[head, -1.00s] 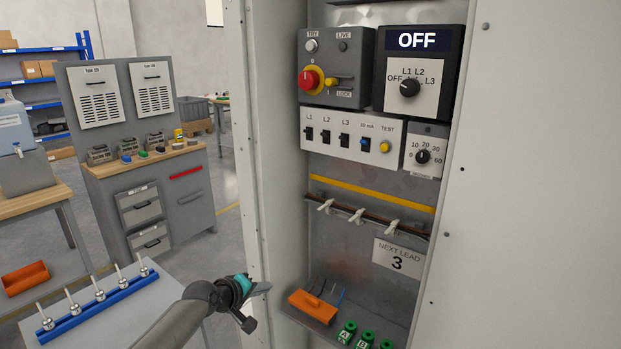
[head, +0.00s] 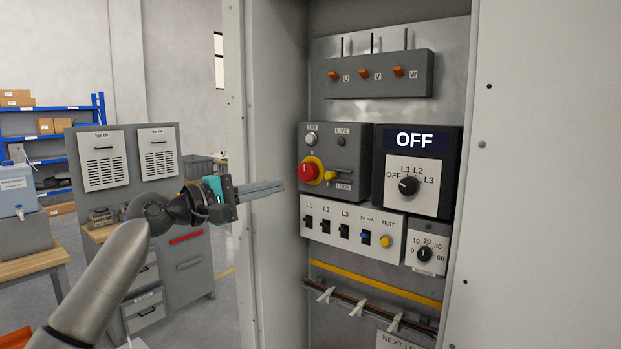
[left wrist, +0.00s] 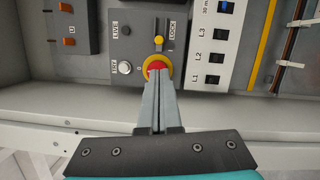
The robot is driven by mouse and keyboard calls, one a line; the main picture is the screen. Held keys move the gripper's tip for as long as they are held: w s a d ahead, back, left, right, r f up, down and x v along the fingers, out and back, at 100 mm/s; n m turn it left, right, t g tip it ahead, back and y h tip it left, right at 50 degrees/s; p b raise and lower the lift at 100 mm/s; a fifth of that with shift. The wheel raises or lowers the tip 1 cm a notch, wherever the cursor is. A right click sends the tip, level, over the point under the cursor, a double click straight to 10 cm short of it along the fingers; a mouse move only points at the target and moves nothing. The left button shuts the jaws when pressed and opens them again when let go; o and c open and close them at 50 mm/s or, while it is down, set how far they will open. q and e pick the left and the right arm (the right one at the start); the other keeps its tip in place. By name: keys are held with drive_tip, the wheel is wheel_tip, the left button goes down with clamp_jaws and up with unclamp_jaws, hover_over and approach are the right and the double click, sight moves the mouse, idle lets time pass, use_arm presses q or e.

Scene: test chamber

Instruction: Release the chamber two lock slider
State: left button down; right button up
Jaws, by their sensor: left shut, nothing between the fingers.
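The lock slider is a small yellow knob (head: 330,175) beside the LOCK label, on a grey panel (head: 352,155) inside the cabinet. It also shows in the left wrist view (left wrist: 159,41). Next to it is a red rotary knob on a yellow ring (head: 309,171); in the left wrist view my fingers partly cover this red knob (left wrist: 156,66). My left gripper (head: 283,187) is shut and empty. It points right towards the panel, in line with the red knob in the wrist view. I cannot tell whether it touches anything. My right gripper is not in view.
The cabinet's left side wall (head: 272,120) stands close beside my left gripper. Below the panel is a white strip of breaker switches (head: 352,229). To its right is a box with an OFF display (head: 415,140). Above is a grey unit with orange levers (head: 380,74).

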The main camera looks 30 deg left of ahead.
sight(311, 179)
use_arm(q)
drive_tip(key=shift+w, duration=0.1)
drive_tip(key=p+x, duration=0.3)
drive_tip(key=x, duration=0.5)
drive_tip(key=shift+r, duration=0.1)
drive_tip(key=shift+p+x, duration=0.35)
drive_tip(key=shift+x, duration=0.6)
drive_tip(key=shift+d, duration=0.1)
